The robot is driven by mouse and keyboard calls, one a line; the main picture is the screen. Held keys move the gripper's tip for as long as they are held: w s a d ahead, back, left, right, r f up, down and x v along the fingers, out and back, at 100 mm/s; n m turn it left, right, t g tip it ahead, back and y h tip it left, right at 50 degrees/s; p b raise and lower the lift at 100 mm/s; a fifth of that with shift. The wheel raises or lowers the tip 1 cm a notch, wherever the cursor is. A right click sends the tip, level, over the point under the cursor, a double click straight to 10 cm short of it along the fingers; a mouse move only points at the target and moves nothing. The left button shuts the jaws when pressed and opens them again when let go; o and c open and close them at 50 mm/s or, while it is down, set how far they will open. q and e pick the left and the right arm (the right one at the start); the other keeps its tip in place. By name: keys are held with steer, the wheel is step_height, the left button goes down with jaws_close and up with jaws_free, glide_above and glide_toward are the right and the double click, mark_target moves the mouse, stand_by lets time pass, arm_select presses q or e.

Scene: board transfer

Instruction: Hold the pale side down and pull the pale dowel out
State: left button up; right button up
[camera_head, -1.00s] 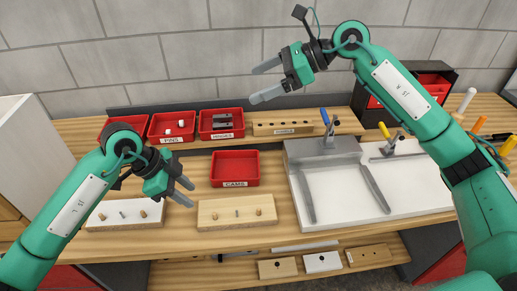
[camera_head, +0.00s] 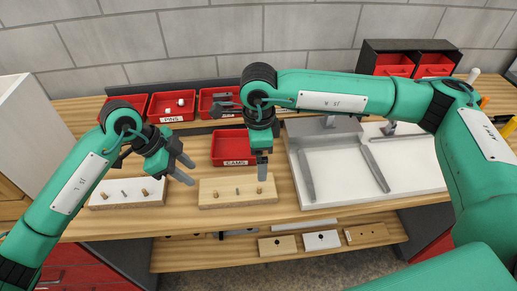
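A pale, whitish board (camera_head: 113,205) lies on the bench at the left, with two brown dowels and a thin grey pin standing in its top. A tan board (camera_head: 225,203) lies right of it with a similar row. I cannot tell which dowel is the pale one. My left gripper (camera_head: 187,170) is open and empty, its fingers pointing right, between the two boards. My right gripper (camera_head: 262,167) points down over the right end of the tan board. Only one finger shows clearly, so its opening is hidden, and contact cannot be told.
A red CAMS tray (camera_head: 232,163) stands behind the tan board, partly covered by my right gripper. Red trays, including PINS (camera_head: 172,118), line the back. A white board with metal bars (camera_head: 410,175) fills the right. Small blocks (camera_head: 276,246) lie on a lower shelf.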

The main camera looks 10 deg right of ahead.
mark_target(212, 188)
step_height(212, 188, down, 13)
steer(key=shift+f, duration=0.1)
stand_by(0.3)
steer(key=shift+c, duration=0.2)
steer(key=c, duration=1.1)
arm_select(q)
steer(key=shift+c, duration=1)
steer(key=shift+s+d+f+m+g+y, duration=0.15)
steer(key=shift+d+f+m+y, duration=0.35)
steer(key=shift+d+f+m, duration=0.8)
steer(key=shift+w+d+f+m+g+y, duration=0.1)
steer(key=shift+d+f+m+g+y, duration=0.35)
steer(key=shift+f, duration=1.5)
steer(key=shift+s+d+f+m+y, duration=0.1)
steer(key=shift+d+f+m+y, duration=0.6)
steer(key=shift+f+m, duration=0.75)
steer(key=shift+d+f, duration=0.1)
steer(key=shift+f, duration=0.05)
jaws_close()
